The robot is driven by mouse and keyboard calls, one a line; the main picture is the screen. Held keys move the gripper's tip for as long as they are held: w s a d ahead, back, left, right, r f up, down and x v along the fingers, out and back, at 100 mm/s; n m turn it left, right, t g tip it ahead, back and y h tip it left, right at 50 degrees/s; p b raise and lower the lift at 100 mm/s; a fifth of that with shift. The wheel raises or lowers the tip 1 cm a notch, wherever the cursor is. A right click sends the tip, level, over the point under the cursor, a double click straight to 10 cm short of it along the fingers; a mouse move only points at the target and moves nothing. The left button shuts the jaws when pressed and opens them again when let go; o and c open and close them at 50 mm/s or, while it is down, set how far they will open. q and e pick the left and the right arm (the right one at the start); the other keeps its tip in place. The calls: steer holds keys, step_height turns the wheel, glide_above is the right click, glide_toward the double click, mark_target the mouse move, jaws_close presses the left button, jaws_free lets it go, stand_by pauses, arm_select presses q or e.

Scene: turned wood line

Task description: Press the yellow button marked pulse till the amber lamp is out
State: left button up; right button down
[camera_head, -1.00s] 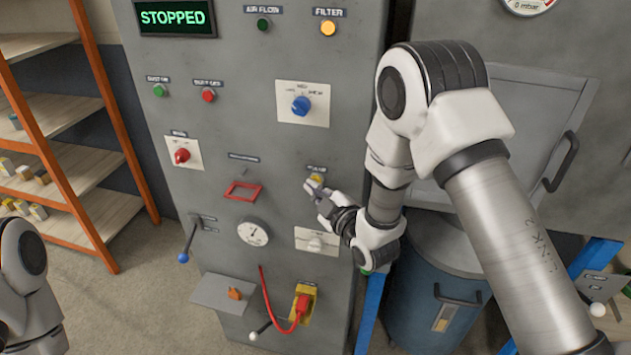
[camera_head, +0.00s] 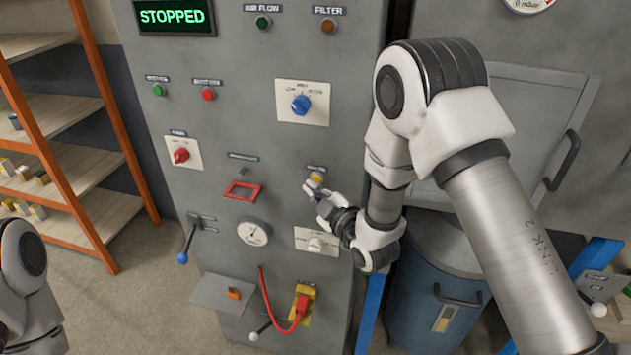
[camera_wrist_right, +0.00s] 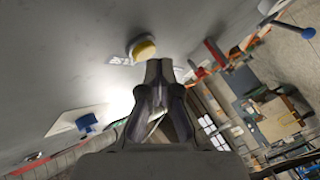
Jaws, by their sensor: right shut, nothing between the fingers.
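The yellow button (camera_head: 316,177) sits on the grey cabinet front under a small label too blurred to read. The filter lamp (camera_head: 328,25), at the top of the panel, is dark brown and unlit. My right gripper (camera_head: 311,190) is shut and empty, its tips just below and left of the button. In the right wrist view the yellow button (camera_wrist_right: 143,48) shows just beyond the shut fingertips (camera_wrist_right: 157,66); whether they touch it I cannot tell. Part of my left arm shows at the left edge, but its gripper is out of view.
A green display (camera_head: 176,17) reads STOPPED. Around the button are a blue knob (camera_head: 300,104), a red frame (camera_head: 242,191), a round gauge (camera_head: 253,232) and a white-plated knob (camera_head: 316,243). A red cable (camera_head: 268,300) hangs lower down. Orange shelving (camera_head: 75,130) stands left.

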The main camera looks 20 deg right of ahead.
steer(key=shift+s+a, duration=0.2)
steer(key=shift+s, duration=0.1)
steer(key=s+a, duration=0.1)
steer(key=s, duration=0.1)
steer(key=s+a, duration=0.1)
steer(key=s, duration=0.1)
steer(key=shift+a+b, duration=0.35)
stand_by(0.6)
